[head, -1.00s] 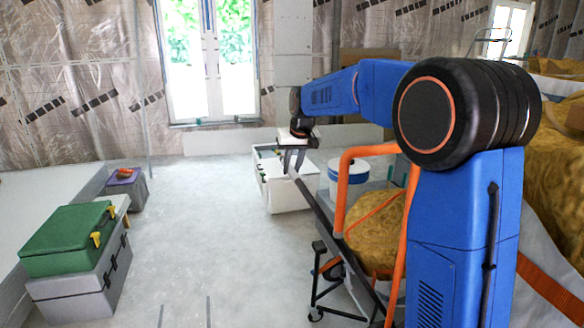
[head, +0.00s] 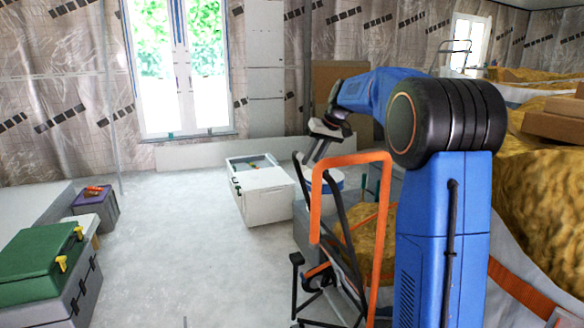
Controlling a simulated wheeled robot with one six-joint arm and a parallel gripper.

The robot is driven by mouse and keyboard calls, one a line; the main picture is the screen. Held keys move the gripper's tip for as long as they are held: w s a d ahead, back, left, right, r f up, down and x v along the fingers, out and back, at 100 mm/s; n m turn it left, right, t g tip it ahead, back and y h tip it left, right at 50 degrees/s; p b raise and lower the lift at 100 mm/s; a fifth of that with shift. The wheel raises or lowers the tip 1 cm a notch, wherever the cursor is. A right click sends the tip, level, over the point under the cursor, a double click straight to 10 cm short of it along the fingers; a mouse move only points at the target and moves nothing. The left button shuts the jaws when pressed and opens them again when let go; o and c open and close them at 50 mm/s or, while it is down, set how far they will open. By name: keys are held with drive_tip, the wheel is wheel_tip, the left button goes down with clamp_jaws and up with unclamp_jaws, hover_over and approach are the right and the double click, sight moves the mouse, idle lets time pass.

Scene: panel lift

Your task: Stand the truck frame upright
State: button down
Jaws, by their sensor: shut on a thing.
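The black truck frame (head: 343,222) shows as thin dark bars, steeply tilted, with their lower ends near the floor at the bottom centre. My gripper (head: 312,156) is at the upper end of these bars and is shut on the frame. The exact contact is small and partly hard to make out. An orange tubular loop (head: 316,205) stands upright in front of the bars and hides part of them. I cannot tell whether the loop is joined to the black frame. The lower right of the frame is hidden behind the loop and my arm.
A white box (head: 264,194) stands on the floor left of my gripper, with a white bucket (head: 338,181) close behind the frame. A green toolbox (head: 38,268) sits on a grey case at the left. Yellow insulation (head: 550,180) fills the right side. The floor (head: 165,235) between is clear.

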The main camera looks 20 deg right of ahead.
drive_tip(key=d+y, duration=0.2)
drive_tip(key=d, duration=2.4)
drive_tip(key=shift+w+d+r, duration=0.25)
drive_tip(key=shift+w+r, duration=0.15)
drive_tip(key=shift+r, duration=0.05)
drive_tip(key=shift+d+f, duration=0.1)
drive_tip(key=shift+d, duration=0.1)
drive_tip(key=c, duration=1.5)
unclamp_jaws()
drive_tip(key=shift+d, duration=0.2)
drive_tip(key=shift+s+d, duration=0.1)
drive_tip(key=shift+a, duration=0.3)
